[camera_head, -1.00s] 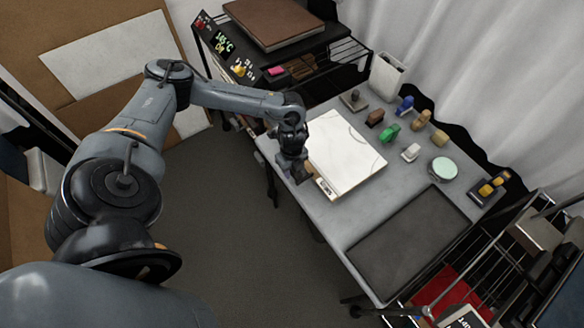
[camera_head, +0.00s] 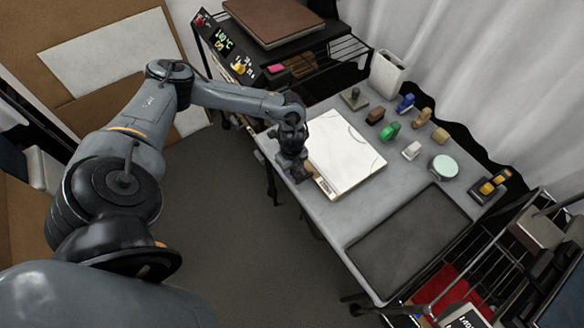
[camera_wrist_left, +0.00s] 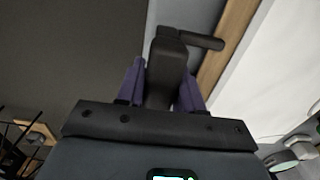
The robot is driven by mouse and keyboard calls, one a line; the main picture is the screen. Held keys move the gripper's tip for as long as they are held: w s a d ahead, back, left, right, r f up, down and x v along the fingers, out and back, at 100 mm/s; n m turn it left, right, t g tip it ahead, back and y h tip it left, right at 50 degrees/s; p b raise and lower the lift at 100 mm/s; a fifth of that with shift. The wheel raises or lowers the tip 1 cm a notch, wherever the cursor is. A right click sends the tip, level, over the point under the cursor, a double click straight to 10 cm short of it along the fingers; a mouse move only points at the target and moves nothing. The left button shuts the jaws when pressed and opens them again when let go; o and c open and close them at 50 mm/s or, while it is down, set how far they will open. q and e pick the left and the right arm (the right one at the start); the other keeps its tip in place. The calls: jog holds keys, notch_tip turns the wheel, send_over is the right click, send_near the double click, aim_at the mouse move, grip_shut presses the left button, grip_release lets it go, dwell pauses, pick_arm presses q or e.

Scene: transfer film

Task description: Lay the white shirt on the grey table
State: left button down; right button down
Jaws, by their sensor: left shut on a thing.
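A flat white rectangle (camera_head: 348,150), which looks like the white shirt or a white sheet, lies on the grey table (camera_head: 338,240). It has a pale wooden edge along its near-left side, which also shows in the left wrist view (camera_wrist_left: 228,55). I cannot tell cloth from board. My left gripper (camera_head: 298,173) is beside this edge, at the table's left side. In the left wrist view its purple fingers (camera_wrist_left: 162,85) are shut on a dark handle (camera_wrist_left: 168,55) with a short bar sticking out to the right. My right gripper is not in view.
A dark flat mat (camera_head: 408,243) covers the table's near right.

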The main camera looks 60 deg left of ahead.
pick_arm(q)
jog(key=shift+f, duration=0.45)
dwell(0.3)
jog(key=c, duration=0.7)
grip_release()
jog(key=shift+c, duration=0.2)
jog(key=shift+o, duration=0.5)
